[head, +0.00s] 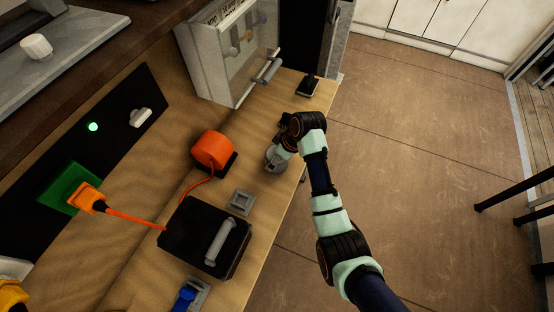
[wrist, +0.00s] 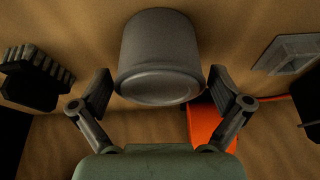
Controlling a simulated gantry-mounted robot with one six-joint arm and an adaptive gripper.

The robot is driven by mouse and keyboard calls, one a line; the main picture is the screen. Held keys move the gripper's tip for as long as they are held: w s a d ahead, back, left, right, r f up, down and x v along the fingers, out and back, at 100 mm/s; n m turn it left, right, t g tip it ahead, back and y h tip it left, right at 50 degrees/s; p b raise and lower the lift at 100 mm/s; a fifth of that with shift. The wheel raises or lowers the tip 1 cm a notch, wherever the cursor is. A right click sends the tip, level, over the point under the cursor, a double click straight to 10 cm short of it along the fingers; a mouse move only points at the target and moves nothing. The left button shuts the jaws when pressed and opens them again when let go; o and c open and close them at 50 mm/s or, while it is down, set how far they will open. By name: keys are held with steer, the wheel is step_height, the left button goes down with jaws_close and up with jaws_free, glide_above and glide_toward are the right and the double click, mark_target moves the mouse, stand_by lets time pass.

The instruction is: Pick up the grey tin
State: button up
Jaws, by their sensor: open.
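The grey tin (wrist: 160,60) is a plain round can in the middle of the wrist view, on the wooden worktop. My gripper (wrist: 159,80) is open, with one finger on each side of the tin. Gaps show between the tin and both fingers, so I see no grip on it. In the head view the end of my arm is over the worktop near its right edge, to the right of the orange reel, and a grey rounded shape, likely the tin (head: 274,161), shows there, partly hidden by my arm.
The orange reel (head: 213,148) stands just left of my gripper, its red cord running down to a black box (head: 196,238) with a grey handle. A small grey square plate (head: 241,202) lies nearby. A grey cabinet (head: 229,50) stands behind. The worktop edge drops to open floor at right.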

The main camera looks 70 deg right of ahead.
steer(key=shift+w+f, duration=0.15)
steer(key=shift+f, duration=0.2)
steer(key=c, duration=1.2)
steer(key=shift+o, duration=0.2)
steer(key=shift+r, duration=0.1)
steer(key=shift+r, duration=0.1)
step_height(320, 180, up, 20)
steer(key=p, duration=0.5)
